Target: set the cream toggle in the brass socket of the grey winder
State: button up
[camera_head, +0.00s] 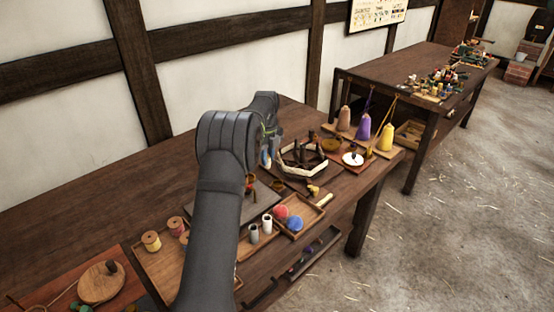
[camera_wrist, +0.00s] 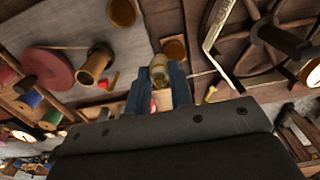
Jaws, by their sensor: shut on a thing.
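My gripper (camera_wrist: 160,88) is shut on a small pale piece, seemingly the cream toggle (camera_wrist: 159,67), in the wrist view. The fingers hide part of it. In the head view my blue fingertips (camera_head: 265,158) show just past my dark arm; the toggle cannot be made out there. A grey slab (camera_wrist: 60,88), perhaps the grey winder, lies below in the wrist view. Brass cups stand around the toggle: one at the top (camera_wrist: 122,12), one at the left (camera_wrist: 95,65) and one just beyond the toggle (camera_wrist: 175,48). I cannot tell which is the task's socket. The toggle appears apart from them.
A pale-rimmed tray with dark pegs (camera_head: 302,158) stands beyond the slab. Red and blue balls (camera_head: 288,217) lie in a wooden tray, beside white cylinders (camera_head: 260,228). Thread spools (camera_head: 152,241) and cones of yarn (camera_head: 363,132) stand at either end. My arm hides the bench's middle.

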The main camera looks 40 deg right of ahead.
jog(key=w+a, duration=0.4)
jog(key=w, duration=0.2)
jog(key=shift+a+f, duration=0.1)
jog(key=shift+f, duration=2.35)
jog(key=shift+f, duration=0.25)
jog(key=shift+f, duration=0.75)
jog(key=shift+f, duration=0.1)
jog(key=o, duration=1.2)
jog(key=shift+r, duration=4)
